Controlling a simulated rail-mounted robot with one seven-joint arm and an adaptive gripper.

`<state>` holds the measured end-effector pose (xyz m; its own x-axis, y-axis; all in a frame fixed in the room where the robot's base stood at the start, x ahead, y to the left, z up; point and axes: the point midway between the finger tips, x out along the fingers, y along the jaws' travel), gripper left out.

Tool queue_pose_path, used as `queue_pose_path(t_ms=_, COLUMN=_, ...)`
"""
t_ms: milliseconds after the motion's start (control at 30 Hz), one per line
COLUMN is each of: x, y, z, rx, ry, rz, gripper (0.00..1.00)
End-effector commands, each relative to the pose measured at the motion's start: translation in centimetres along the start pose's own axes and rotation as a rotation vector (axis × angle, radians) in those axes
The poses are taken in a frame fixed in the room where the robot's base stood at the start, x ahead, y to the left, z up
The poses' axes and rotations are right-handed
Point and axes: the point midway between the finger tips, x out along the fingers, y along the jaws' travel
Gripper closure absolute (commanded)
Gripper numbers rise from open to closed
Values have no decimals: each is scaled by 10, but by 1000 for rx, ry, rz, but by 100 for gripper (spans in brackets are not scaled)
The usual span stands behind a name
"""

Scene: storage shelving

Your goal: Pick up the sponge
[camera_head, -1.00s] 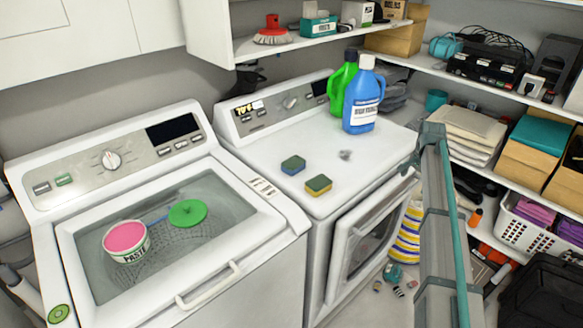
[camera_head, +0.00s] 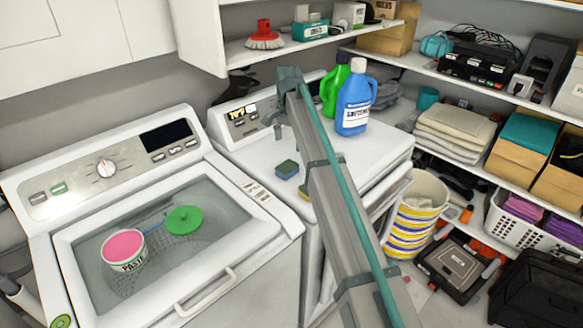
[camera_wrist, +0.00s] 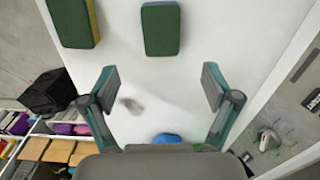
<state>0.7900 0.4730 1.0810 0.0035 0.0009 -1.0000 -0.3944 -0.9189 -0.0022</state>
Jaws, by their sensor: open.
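Two sponges lie on the white top of the right-hand machine. The yellow-edged sponge (camera_wrist: 73,22) is at the upper left, cut by the frame's top. My gripper is open and empty, with both fingers wide apart.
A blue bottle (camera_head: 354,102) and a green bottle (camera_head: 334,90) stand at the back of the machine top (camera_head: 385,150). A grey smudge (camera_wrist: 130,104) shows on it. A shelf with a red brush (camera_head: 264,37) hangs above. The left-hand machine holds a pink-topped paste tub (camera_head: 124,248).

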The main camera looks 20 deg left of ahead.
Motion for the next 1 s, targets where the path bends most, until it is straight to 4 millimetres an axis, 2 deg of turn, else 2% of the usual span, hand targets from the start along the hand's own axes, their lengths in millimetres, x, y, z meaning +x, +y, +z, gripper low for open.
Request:
queue_pose_path(t_ms=33, x=-1, y=-4, z=6, rx=-6, ry=-2, rz=3, gripper=12)
queue_pose_path(t_ms=167, x=7, y=-5, z=10, rx=-8, ry=-4, rz=5, gripper=12)
queue_pose_path(t_ms=433, x=44, y=-4, z=9, rx=-8, ry=-4, rz=5, gripper=12)
queue_pose_path(t_ms=767, x=65, y=-3, z=9, rx=-8, ry=-4, rz=4, gripper=12)
queue_pose_path(t_ms=1000, x=95, y=-2, z=8, rx=-8, ry=-3, rz=4, gripper=12)
